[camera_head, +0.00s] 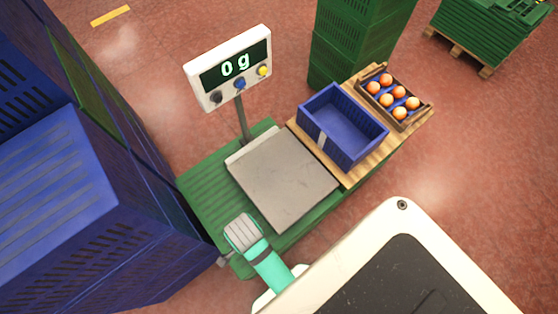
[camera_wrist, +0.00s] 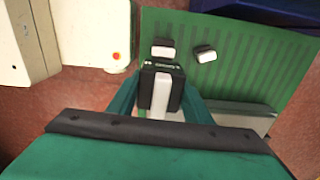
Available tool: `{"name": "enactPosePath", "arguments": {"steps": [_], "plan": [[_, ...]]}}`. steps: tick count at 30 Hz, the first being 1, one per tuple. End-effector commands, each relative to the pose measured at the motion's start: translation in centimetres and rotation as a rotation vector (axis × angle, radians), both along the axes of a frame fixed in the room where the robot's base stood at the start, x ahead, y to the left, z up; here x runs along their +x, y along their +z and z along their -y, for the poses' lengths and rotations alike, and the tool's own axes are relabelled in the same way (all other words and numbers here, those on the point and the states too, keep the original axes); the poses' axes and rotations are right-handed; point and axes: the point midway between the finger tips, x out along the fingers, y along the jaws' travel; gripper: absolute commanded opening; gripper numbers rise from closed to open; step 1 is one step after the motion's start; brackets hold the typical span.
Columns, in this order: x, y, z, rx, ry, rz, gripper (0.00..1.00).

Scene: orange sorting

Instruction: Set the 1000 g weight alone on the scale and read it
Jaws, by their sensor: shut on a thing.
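The scale's display (camera_head: 235,67) reads 0 g. Its grey weighing plate (camera_head: 283,178) is bare in the head view, and an edge of it shows at the right in the wrist view (camera_wrist: 245,112). My gripper (camera_wrist: 160,82) is shut on a black weight (camera_wrist: 147,85) with a white stripe, over the green surface beside the plate. No mass marking on it is readable. Two smaller black-and-white weights stand apart on the green surface, one straight beyond my gripper (camera_wrist: 163,49) and one to its right (camera_wrist: 205,53). In the head view my arm's end hides the held weight.
A blue crate (camera_head: 314,105), seemingly empty, stands on a wooden board (camera_head: 371,162) right of the plate. Behind it is a tray (camera_head: 417,119) of several oranges. Tall blue crates (camera_head: 75,205) rise close on the left; green crates (camera_head: 358,45) stand behind. The space above the plate is clear.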

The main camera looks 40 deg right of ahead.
Motion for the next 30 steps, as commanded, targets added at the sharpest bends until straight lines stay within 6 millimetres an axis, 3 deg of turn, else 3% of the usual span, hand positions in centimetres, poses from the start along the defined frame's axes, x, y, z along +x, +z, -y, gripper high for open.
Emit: {"name": "enactPosePath", "arguments": {"steps": [6, 14, 24, 30], "plan": [[-2.2, 0.8, 3.2, -0.004, -0.006, 0.0, 0.0], [-3.4, 3.0, 8.0, -0.004, -0.006, 0.002, 0.0], [-2.4, 7.4, 13.1, -0.003, 0.018, 0.002, 0.0], [-1.5, 9.5, 14.8, -0.001, 0.033, 0.002, 0.0]]}}
